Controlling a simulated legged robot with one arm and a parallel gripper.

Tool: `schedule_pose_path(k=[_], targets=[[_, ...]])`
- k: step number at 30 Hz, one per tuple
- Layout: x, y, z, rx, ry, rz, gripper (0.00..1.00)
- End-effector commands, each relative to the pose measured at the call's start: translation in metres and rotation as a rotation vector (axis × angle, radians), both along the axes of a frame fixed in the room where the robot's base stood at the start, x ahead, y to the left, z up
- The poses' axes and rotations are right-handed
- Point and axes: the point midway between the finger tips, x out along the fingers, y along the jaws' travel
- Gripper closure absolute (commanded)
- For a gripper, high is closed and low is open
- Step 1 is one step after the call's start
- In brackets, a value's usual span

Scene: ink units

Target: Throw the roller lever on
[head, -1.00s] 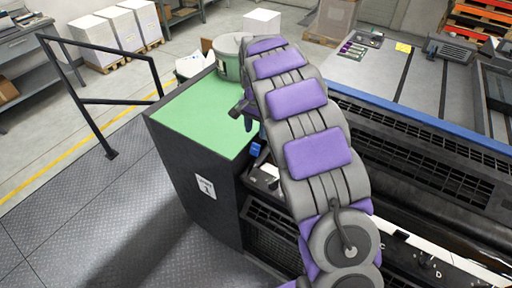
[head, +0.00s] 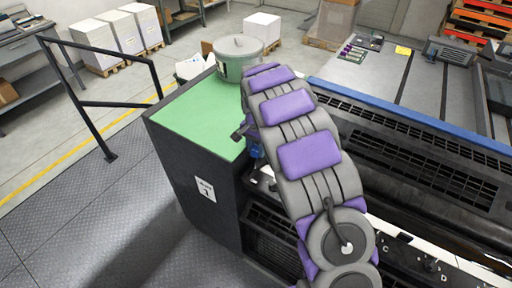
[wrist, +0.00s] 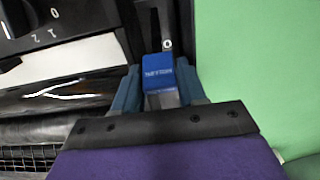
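The roller lever shows in the wrist view as a blue handle (wrist: 159,73) with white lettering on its face. It stands between the two blue-grey fingers of my gripper (wrist: 161,88). The fingers are apart, one on each side of the handle, and I see no clear grip on it. In the head view the blue lever (head: 257,152) is a small patch beside the green-topped cabinet, partly hidden by my arm.
The green-topped cabinet (head: 187,124) stands left of the lever, with a lidded pot (head: 238,60) on its far end. A dial marked with numbers (wrist: 48,12) is at upper left in the wrist view. Black grilles (head: 425,165) and a blue rail (head: 400,110) lie to the right.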

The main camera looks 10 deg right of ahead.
Motion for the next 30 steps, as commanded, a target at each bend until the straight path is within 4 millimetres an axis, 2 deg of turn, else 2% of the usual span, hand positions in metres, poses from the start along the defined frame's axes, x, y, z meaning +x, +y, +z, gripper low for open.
schedule_pose_path(k=[1, 12, 30], targets=[[0.0004, 0.0004, 0.0001, 0.001, -0.001, 0.000, 0.67], [0.0008, 0.0007, 0.0002, 0.001, -0.002, 0.000, 1.00], [-0.0064, 0.0084, 0.0062, -0.057, -0.061, 0.002, 1.00]])
